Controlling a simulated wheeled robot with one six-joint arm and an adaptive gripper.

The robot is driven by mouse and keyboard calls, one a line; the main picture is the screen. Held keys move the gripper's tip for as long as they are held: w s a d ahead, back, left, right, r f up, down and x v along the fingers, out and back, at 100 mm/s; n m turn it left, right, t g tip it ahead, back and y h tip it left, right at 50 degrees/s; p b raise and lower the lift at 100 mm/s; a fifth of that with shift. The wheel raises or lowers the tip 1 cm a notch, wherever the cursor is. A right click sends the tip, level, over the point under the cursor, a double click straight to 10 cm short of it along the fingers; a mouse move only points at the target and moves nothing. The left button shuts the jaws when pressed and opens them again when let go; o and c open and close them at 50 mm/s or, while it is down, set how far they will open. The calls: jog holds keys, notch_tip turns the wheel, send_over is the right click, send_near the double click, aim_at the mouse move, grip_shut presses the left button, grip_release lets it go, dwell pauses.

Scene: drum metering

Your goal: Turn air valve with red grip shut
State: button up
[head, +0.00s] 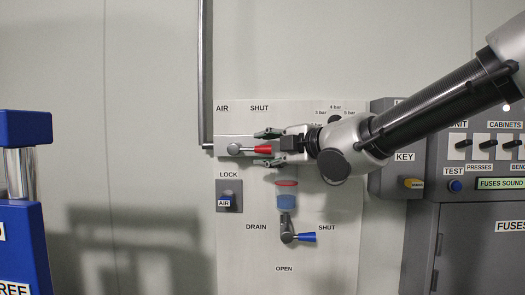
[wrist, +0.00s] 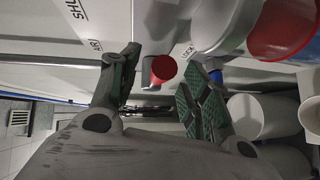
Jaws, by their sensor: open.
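The air valve (head: 233,149) sits on the pale panel at the end of a pipe. Its red grip (head: 262,149) lies level, pointing right. The SHUT label (head: 259,108) is above it. My gripper (head: 267,149) comes from the right and is open, one finger above the red grip and one below. In the wrist view, the red grip (wrist: 164,68) shows end-on between the spread fingers of my gripper (wrist: 160,82), with a gap to the left finger. It is close to the right finger; whether they touch I cannot tell.
Below are a red and blue bowl (head: 286,194), a drain valve with a blue grip (head: 302,237) and a LOCK box (head: 229,196). A KEY box (head: 404,180) and fuse cabinet (head: 472,235) stand right. A blue frame (head: 25,130) is left. The wall between is clear.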

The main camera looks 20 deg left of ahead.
jog(key=shift+x, duration=1)
grip_shut()
